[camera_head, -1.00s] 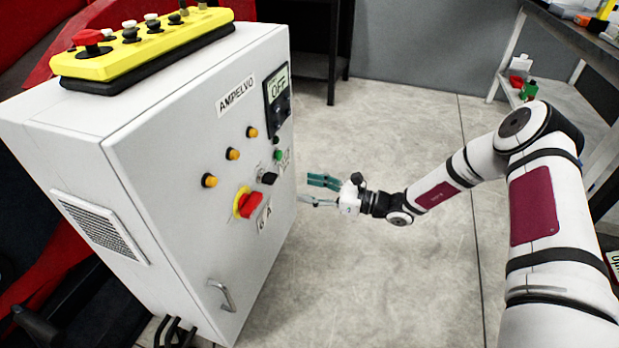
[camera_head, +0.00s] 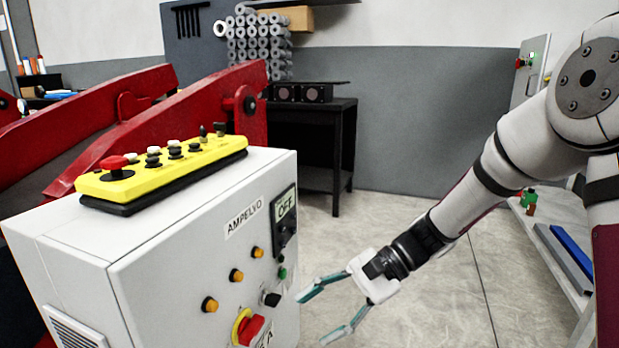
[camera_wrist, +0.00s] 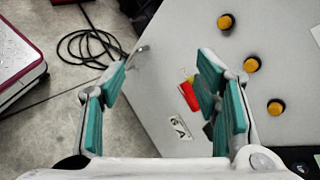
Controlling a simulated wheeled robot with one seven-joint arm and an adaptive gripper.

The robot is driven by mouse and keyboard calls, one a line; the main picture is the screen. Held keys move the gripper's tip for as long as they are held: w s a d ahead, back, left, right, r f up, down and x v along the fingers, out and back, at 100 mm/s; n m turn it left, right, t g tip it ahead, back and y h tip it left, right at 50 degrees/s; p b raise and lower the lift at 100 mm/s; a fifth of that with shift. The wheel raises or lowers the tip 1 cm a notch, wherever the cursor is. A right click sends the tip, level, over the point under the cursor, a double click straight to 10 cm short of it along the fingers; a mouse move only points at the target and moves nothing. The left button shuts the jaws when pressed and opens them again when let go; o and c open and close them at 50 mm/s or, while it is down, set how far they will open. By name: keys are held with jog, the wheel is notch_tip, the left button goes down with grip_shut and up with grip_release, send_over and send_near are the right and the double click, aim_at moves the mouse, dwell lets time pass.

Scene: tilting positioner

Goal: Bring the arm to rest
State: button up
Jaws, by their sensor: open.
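My gripper (camera_head: 335,313) is open and empty, with teal finger pads, in the head view. It hangs in front of and to the right of the white control cabinet (camera_head: 150,240), apart from it as far as I can tell. In the wrist view the open fingers (camera_wrist: 160,95) point toward the cabinet front (camera_wrist: 165,70), with the red and yellow rotary switch (camera_wrist: 189,93) between them. My arm slopes down from the upper right of the head view to the gripper.
A yellow button box (camera_head: 165,172) lies on the cabinet. Red machine arms (camera_head: 190,105) rise behind it. A black stand (camera_head: 315,145) is by the grey wall. A shelf (camera_head: 565,240) stands at the right. A cable (camera_wrist: 88,45) lies on the floor. Open floor shows right of the cabinet.

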jog(key=s+d+r+n+t+h, duration=0.1)
jog(key=s+d+r+n+h, duration=0.25)
jog(key=s+d, duration=0.4)
jog(key=s+d+r+n+t+h, duration=0.1)
jog(key=s+d+r+n+h, duration=0.2)
jog(key=s, duration=0.8)
jog(key=s+d+r+n+t+h, duration=0.1)
jog(key=s+d+r+n+h, duration=0.15)
jog(key=s+d+h, duration=0.55)
notch_tip(320, 180, up, 26)
jog(key=s+a+t+y+p, duration=0.1)
jog(key=t+y+p, duration=0.2)
jog(key=p, duration=2.1)
jog(key=shift+s+a+m+t, duration=0.2)
jog(key=shift+s+m+t, duration=0.2)
jog(key=shift+t, duration=0.2)
jog(key=shift+r, duration=0.1)
